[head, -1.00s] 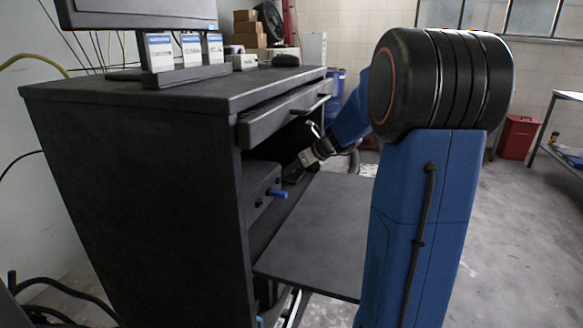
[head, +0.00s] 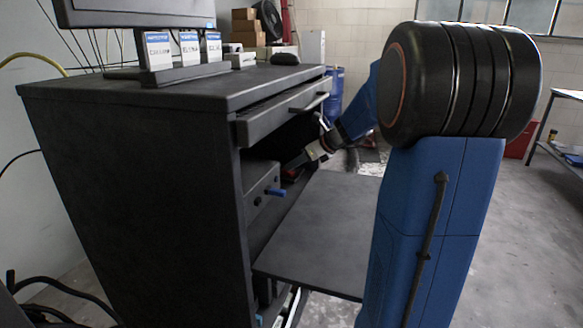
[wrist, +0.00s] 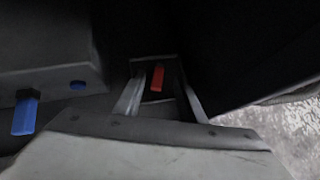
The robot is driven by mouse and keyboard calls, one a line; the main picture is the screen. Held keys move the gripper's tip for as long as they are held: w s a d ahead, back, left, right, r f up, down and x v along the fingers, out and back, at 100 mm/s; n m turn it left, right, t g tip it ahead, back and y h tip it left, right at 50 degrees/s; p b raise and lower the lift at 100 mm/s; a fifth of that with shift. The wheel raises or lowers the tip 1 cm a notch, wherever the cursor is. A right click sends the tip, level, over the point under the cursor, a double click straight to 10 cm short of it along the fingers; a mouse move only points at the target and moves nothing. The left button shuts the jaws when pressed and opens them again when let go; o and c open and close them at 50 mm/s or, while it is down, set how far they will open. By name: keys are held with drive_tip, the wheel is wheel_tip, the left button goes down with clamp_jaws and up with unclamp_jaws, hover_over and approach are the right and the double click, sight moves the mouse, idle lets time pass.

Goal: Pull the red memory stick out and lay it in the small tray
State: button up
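The red memory stick (wrist: 157,77) shows in the wrist view between my spread fingers. It appears to lie inside a small dark tray (wrist: 153,60), though the dim light blurs the tray's edges. In the head view the red stick (head: 291,174) is a small red patch on the shelf beside the dark box. My gripper (wrist: 162,84) is open, with a visible gap between each finger and the stick. In the head view my gripper (head: 308,157) hangs above and to the right of the stick, apart from it.
A pulled-out drawer (head: 283,112) overhangs the bay. A flat dark shelf (head: 320,225) extends forward, bare.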

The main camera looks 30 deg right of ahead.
drive_tip(key=v, duration=1.3)
drive_tip(key=shift+s+r, duration=0.1)
